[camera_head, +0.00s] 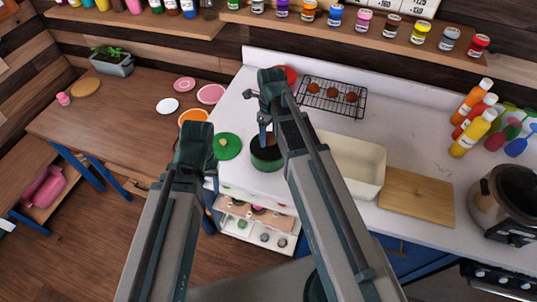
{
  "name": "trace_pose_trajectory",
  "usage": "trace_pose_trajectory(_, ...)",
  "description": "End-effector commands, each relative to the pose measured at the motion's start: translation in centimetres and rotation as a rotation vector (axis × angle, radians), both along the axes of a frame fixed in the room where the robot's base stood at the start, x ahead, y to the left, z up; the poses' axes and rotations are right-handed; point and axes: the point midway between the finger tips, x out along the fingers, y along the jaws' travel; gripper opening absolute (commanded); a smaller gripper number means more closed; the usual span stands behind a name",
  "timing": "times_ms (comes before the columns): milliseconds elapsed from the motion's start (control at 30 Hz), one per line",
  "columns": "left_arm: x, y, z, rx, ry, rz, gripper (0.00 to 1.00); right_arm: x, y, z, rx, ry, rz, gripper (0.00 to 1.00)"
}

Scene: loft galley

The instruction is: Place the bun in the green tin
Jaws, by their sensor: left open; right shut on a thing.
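The green tin (267,162) stands uncovered on the white counter, with a dark inside. Its green lid (228,147) lies flat on the counter to its left. My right gripper (266,138) points down over the tin's mouth, shut on a small brown thing that looks like a bun (268,139), mostly hidden by the fingers. I cannot tell whether the bun touches the tin. Several more brown buns (332,92) sit on the wire rack (316,104) behind. My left gripper (193,145) is open and empty, left of the tin near the counter's left edge.
Squeeze bottles (471,131) and a large pot (509,198) stand farther right. Plates (193,115) lie on the wooden table (130,125) to the left.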

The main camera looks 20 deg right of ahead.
Motion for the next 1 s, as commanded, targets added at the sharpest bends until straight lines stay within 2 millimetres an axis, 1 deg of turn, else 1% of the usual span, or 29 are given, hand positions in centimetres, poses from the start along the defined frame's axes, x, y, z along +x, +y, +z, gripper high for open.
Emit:
trace_pose_trajectory(33,0.0,0.0,0.4,0.0,0.0,0.0,0.6,0.0,0.0,0.4,0.0,0.0,-0.002,0.14)
trace_pose_trajectory(100,0.0,0.0,0.3,0.0,0.0,0.0,0.6,0.0,0.0,0.3,0.001,0.001,-0.003,0.14)
trace_pose_trajectory(267,0.0,0.0,-0.5,0.0,0.0,0.0,0.6,0.0,0.0,-0.5,0.001,0.001,-0.003,0.14)
trace_pose_trajectory(367,0.0,0.0,-1.6,0.0,0.0,-0.002,0.6,0.0,0.0,-1.6,0.001,0.001,-0.003,0.14)
trace_pose_trajectory(600,0.0,0.0,-5.4,0.001,0.0,-0.003,0.6,0.0,0.0,-5.4,0.0,0.0,-0.003,0.14)
trace_pose_trajectory(700,0.0,0.0,-6.2,0.001,0.0,-0.003,0.6,0.0,0.0,-6.2,0.0,0.0,-0.003,0.14)
trace_pose_trajectory(900,0.0,0.0,-6.2,0.001,0.0,-0.003,0.6,0.0,0.0,-6.2,0.0,0.0,-0.003,0.14)
trace_pose_trajectory(1000,0.0,0.0,-6.9,0.001,0.0,-0.002,0.6,0.0,0.0,-6.9,0.0,0.0,-0.003,0.14)
